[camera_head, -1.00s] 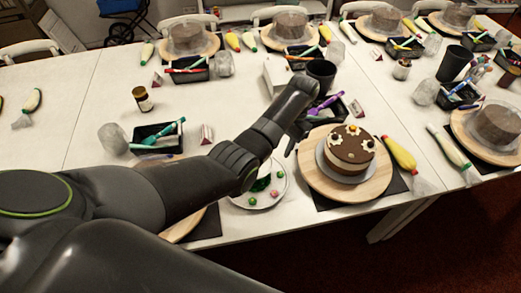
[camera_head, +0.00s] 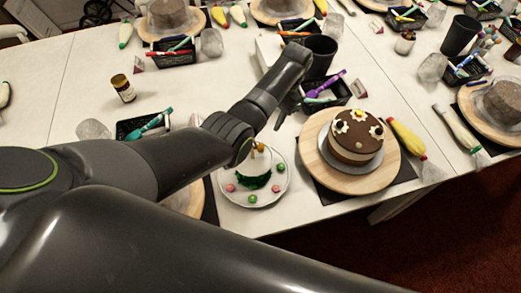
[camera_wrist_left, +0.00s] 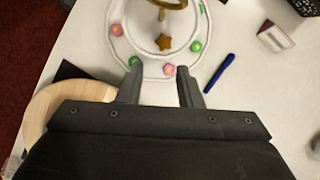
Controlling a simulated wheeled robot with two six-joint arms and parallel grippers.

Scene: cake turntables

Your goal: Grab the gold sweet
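A white plate (camera_head: 229,196) left of the chocolate cake bears green and pink sweets around a green piece. Something gold (camera_head: 260,147) shows at its far side, partly behind my arm. In the left wrist view the plate (camera_wrist_left: 125,45) fills the upper middle. A gold star-shaped sweet (camera_wrist_left: 163,43) lies on it, beside a gold ring-like piece (camera_wrist_left: 174,4) cut by the top edge. My left gripper (camera_head: 281,116) hangs near the plate's far right side. In the wrist view its fingers (camera_wrist_left: 160,77) are apart and empty, with the star beyond their tips. My right gripper is out of view.
The chocolate cake (camera_head: 355,141) with white flowers stands on a wooden turntable (camera_head: 324,174) to the right. A black basket (camera_head: 337,92) and dark cup (camera_head: 319,54) stand behind my gripper. A blue pen (camera_wrist_left: 219,73) lies right of the plate.

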